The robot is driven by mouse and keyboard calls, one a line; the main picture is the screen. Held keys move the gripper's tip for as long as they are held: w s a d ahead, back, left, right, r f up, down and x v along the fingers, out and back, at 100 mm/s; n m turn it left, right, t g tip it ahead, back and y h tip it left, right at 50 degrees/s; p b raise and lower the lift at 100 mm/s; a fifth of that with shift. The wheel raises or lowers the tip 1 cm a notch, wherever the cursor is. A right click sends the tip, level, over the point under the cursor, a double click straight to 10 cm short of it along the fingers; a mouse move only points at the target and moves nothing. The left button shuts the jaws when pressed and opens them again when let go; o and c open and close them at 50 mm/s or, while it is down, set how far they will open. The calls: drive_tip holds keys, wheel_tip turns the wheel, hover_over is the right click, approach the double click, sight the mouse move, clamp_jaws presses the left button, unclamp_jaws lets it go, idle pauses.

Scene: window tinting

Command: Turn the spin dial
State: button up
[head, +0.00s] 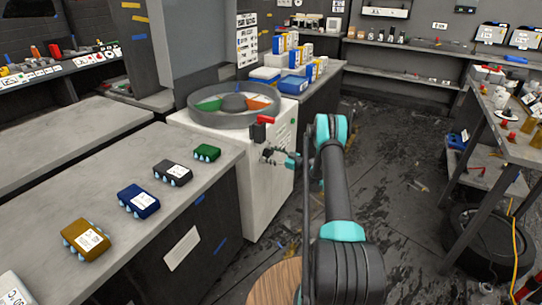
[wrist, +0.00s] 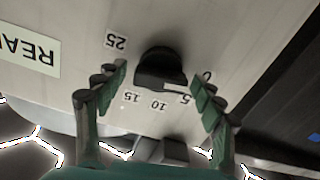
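The spin dial is a black knob (wrist: 162,68) on a pale machine face in the wrist view. Numbers 25, 15, 10, 5 and 0 are printed around it, and a pale mark on it points near 5 and 0. My gripper (wrist: 160,85) is open, with one finger on each side of the dial and a gap showing on the left. Whether the right finger touches the dial is unclear. In the head view my gripper (head: 275,158) is at the front face of the white machine (head: 268,190), and the dial is hidden or too small to tell.
A round tub with coloured sections (head: 236,103) tops the machine, with a red piece (head: 264,120) at its edge. A workbench (head: 110,215) with several small bricks stands at left. A black tire (head: 490,240) lies under the right-hand table. Dark floor is open between them.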

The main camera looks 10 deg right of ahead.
drive_tip(key=c, duration=1.1)
drive_tip(key=shift+o, duration=0.2)
drive_tip(key=shift+m, duration=0.4)
drive_tip(key=m, duration=0.3)
drive_tip(key=shift+w+m, duration=0.1)
drive_tip(key=shift+m, duration=0.3)
drive_tip(key=m, duration=0.5)
drive_tip(key=shift+d, duration=0.1)
drive_tip(key=m, duration=0.4)
drive_tip(key=shift+w, duration=0.1)
drive_tip(key=m, duration=0.3)
drive_tip(key=shift+f+m, duration=0.1)
drive_tip(key=shift+m, duration=0.2)
drive_tip(key=m, duration=0.6)
drive_tip(key=shift+f, duration=0.1)
drive_tip(key=shift+m, duration=0.4)
